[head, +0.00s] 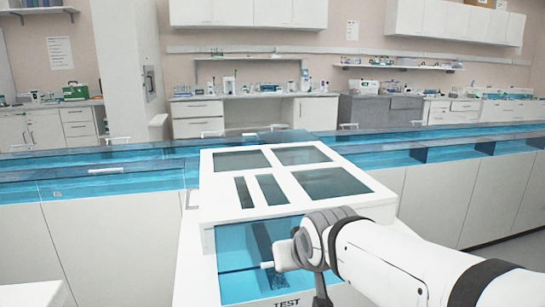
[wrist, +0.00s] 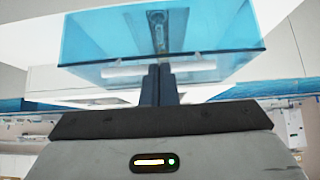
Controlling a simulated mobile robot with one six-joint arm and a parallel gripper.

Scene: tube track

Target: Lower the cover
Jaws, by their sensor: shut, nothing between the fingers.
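The white-framed unit (head: 215,205) marked TEST has several dark windows on its top. A clear blue panel (head: 233,240), which looks like the cover, is at its front. The same blue panel (wrist: 95,35) fills the upper wrist view. A pale horizontal bar (wrist: 120,72) runs along its lower edge there. My gripper (wrist: 158,70) is shut and empty, its dark fingers together and pointing at the bar. The fingertips overlap the bar in the picture; I cannot tell whether they touch it. In the head view my arm hides the panel's right part.
A long blue-sided track (head: 95,180) runs across behind the unit, on white cabinets (head: 110,250). Lab benches with equipment (head: 250,110) stand along the back wall. Open floor (head: 510,245) shows at the right.

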